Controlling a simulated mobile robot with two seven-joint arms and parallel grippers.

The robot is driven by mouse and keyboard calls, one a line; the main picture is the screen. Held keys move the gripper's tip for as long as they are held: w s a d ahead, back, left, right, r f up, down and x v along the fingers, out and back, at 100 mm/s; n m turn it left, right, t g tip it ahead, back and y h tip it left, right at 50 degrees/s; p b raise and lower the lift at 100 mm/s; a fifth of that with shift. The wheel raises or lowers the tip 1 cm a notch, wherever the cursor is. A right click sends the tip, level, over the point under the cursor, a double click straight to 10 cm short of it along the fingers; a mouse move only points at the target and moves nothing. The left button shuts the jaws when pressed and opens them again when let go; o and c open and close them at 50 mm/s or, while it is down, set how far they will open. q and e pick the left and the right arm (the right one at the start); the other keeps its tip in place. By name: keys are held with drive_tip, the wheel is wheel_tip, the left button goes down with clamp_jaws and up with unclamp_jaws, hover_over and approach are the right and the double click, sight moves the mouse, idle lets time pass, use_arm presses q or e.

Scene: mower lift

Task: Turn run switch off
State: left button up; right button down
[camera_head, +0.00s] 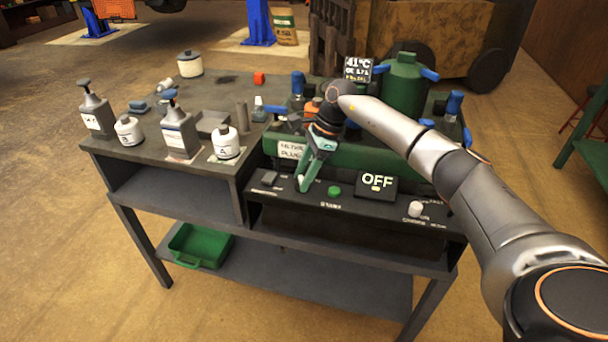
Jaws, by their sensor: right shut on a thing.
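The control panel (382,209) is the dark front strip of the green machine on the bench. My right gripper (305,187) comes down from the right arm and points at this panel, left of the green button (334,191). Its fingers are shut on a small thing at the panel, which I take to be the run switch. The fingers hide it, so its position cannot be made out. A dark display (376,184) on the panel reads OFF. A white choke knob (416,208) stands at the panel's right. My left gripper is not in view.
Pump bottles (178,130) and white jars stand on the bench's left half. A green canister (404,88) stands behind the machine. A green tray (200,246) lies on the lower shelf.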

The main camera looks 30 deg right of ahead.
drive_tip(key=shift+c, duration=1.6)
unclamp_jaws()
drive_tip(key=p+v, duration=0.1)
drive_tip(key=v, duration=1.1)
drive_tip(key=shift+r, duration=0.3)
